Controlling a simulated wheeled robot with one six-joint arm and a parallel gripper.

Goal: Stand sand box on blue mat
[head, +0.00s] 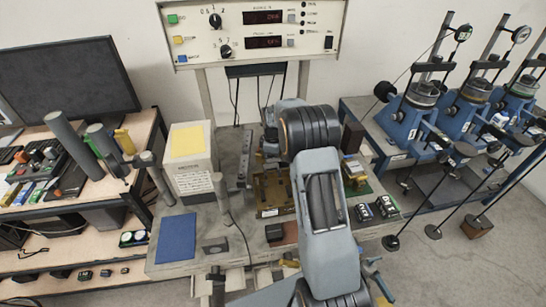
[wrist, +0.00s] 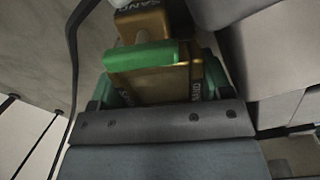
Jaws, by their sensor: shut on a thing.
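In the head view my arm hides most of the gripper, and I cannot tell the held box there for sure. The blue mat (head: 178,238) lies flat and bare at the front left of the bench, left of my arm.
A white box with a yellow top (head: 190,160) stands behind the blue mat. A grey post (head: 221,190) with a cable and a small grey block (head: 215,245) are at the mat's right. A brass block (head: 272,193) is mid-bench. Small dark boxes (head: 387,206) sit at the right.

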